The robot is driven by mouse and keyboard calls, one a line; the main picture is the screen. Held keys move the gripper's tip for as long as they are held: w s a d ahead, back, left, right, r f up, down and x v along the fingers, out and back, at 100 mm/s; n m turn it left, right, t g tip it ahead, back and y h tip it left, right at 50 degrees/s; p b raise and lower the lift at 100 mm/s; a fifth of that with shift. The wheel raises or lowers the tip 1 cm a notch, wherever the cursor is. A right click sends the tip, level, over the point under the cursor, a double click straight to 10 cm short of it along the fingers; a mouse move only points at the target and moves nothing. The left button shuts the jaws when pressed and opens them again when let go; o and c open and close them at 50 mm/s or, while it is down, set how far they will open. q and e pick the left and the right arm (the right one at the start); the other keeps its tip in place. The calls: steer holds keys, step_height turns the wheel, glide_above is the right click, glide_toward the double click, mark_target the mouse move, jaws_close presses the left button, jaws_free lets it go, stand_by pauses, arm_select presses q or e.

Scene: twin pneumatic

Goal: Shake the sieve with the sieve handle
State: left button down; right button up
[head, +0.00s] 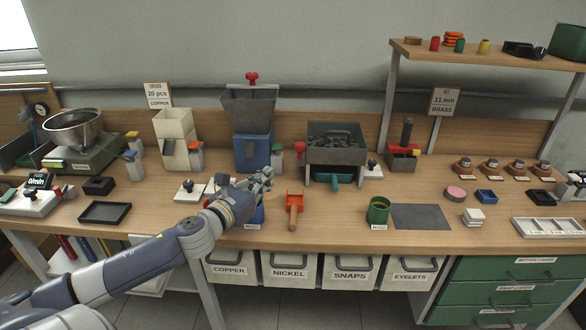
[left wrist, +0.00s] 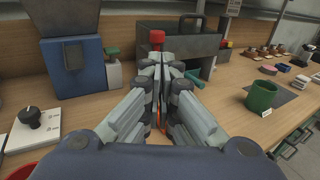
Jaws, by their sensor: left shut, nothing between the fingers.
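The sieve (head: 349,157) is a dark grey box on legs at the back middle of the bench, filled with dark pieces. A dark arched handle stands over its top and also shows in the left wrist view (left wrist: 192,22). A red knob (head: 300,149) is at the sieve's left side. My left gripper (head: 267,173) is shut and empty, in front and to the left of the sieve. In the left wrist view its fingers (left wrist: 165,68) point at the sieve (left wrist: 190,50), with the red knob (left wrist: 157,37) just beyond the tips. Contact with the knob cannot be told.
A blue hopper machine (head: 252,148) stands left of the sieve. An orange scoop (head: 294,205) lies in front of it. A teal-handled item (head: 338,181) lies under the sieve. A green cup (head: 378,211) and a grey mat (head: 421,217) are to the right.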

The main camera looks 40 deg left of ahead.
arm_select(q)
steer(key=w+a+f+p, duration=0.1)
steer(key=w+p, duration=0.1)
steer(key=w, duration=1.2)
steer(key=shift+a, duration=0.25)
arm_select(e)
steer(key=shift+w+a+r, duration=0.3)
steer(key=shift+r, duration=0.35)
steer(key=shift+w+a+r, duration=0.25)
steer(key=shift+w+r, duration=0.05)
steer(key=shift+r, duration=0.3)
arm_select(q)
steer(key=shift+w, duration=0.1)
arm_select(e)
steer(key=shift+a, duration=0.2)
